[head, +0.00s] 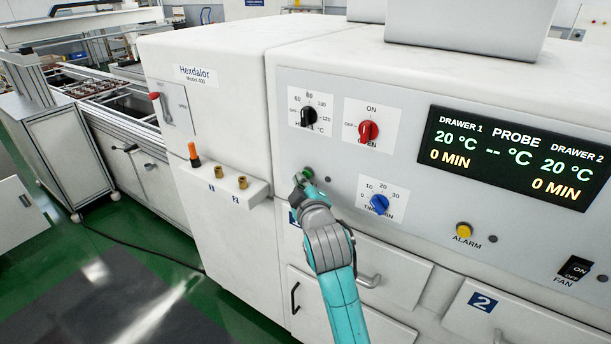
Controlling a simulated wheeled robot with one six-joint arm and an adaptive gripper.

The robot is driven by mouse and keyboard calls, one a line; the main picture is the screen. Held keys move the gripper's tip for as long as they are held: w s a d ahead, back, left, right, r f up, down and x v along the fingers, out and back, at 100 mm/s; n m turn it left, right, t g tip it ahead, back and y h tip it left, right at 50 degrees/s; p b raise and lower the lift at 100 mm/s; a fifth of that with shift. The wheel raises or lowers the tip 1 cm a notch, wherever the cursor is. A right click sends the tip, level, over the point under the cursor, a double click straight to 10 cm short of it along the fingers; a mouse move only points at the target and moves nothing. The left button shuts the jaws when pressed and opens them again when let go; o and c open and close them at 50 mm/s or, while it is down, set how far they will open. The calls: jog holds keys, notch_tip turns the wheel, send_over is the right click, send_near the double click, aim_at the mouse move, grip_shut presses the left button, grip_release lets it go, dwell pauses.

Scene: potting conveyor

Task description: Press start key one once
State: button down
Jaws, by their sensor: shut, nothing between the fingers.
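A small green key (308,172) sits on the grey control panel (400,150), left of the blue timer knob (379,204). No label for it is readable; my arm covers the panel just below it. My gripper (302,180) is shut and empty, with its tip at the key's lower left. The tip overlaps the key in the picture, and I cannot tell whether it touches or presses it. The display (510,158) reads 20 °C and 0 MIN for both drawers.
A black temperature knob (308,116) and a red knob (368,131) are above the key. A yellow alarm button (463,230) and fan switch (575,268) are at right. A small shelf (228,195) with brass fittings juts out at left. Drawer handles (369,281) protrude below.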

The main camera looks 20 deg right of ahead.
jog(key=shift+w+d, duration=0.3)
jog(key=shift+d, duration=0.05)
dwell(0.7)
jog(key=shift+s+a, duration=0.1)
jog(key=shift+a, duration=0.05)
dwell(0.3)
jog(key=shift+s+a, duration=0.45)
jog(key=shift+a, duration=0.1)
jog(key=s+a, duration=0.1)
jog(key=a, duration=0.1)
jog(key=s+a, duration=0.2)
dwell(0.5)
dwell(0.6)
